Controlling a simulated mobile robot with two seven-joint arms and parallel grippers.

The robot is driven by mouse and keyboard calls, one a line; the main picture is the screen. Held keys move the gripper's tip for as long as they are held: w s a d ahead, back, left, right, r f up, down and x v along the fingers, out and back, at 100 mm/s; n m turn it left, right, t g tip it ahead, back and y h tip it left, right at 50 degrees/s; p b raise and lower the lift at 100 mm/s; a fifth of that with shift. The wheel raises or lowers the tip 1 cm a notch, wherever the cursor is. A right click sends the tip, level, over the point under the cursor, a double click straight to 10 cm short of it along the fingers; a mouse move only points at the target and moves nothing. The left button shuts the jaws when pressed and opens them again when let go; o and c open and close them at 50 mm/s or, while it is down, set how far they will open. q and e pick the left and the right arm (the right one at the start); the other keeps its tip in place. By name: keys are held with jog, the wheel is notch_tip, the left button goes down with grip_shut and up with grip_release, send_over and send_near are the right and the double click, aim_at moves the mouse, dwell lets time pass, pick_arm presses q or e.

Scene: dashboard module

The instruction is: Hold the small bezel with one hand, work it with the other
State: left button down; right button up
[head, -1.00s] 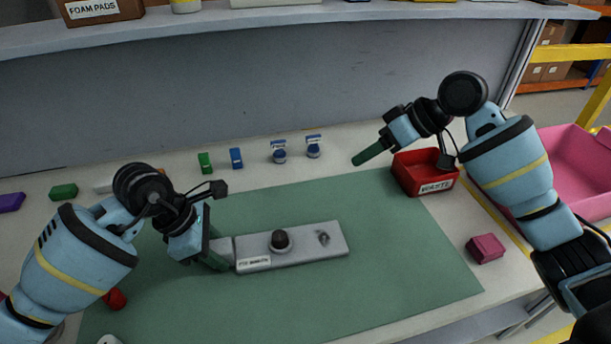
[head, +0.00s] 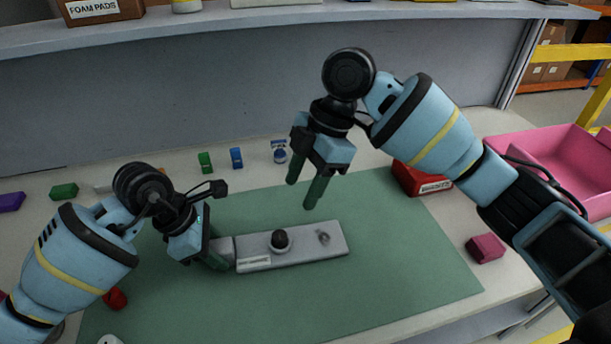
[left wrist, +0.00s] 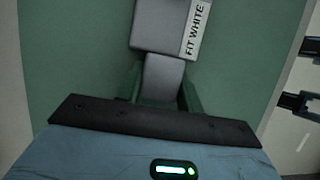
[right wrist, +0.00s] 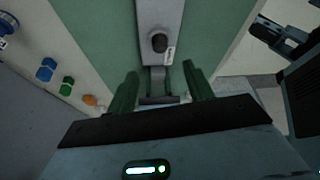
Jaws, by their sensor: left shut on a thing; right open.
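The small bezel (head: 305,250) is a grey plate lying on the green mat, with a black knob (head: 280,240), a dark mark or hole to its right, and a white label along its front edge. The label partly reads "FIT WHITE" in the left wrist view (left wrist: 194,28). My left gripper (head: 222,258) is shut on the grey tab at the bezel's left end; the tab shows between its fingers in the left wrist view (left wrist: 162,78). My right gripper (head: 301,194) is open and empty, above and behind the bezel. The bezel also shows beyond its fingers in the right wrist view (right wrist: 152,15).
The green mat (head: 400,260) is clear around the bezel's right side. Green and blue blocks (head: 236,158) and a blue-white piece (head: 279,151) stand behind it. A red bin (head: 415,180) is partly behind my right arm. A pink block (head: 485,248) and pink tub (head: 560,150) are right.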

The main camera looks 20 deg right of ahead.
aim_at(281, 234)
jog(key=x, duration=1.1)
jog(key=shift+a+f, duration=0.1)
jog(key=shift+c, duration=0.3)
jog(key=c, duration=1)
jog(key=shift+r, duration=0.25)
jog(key=shift+r, duration=2.9)
pick_arm(q)
jog(key=c, duration=0.8)
grip_release()
jog(key=shift+c, duration=0.2)
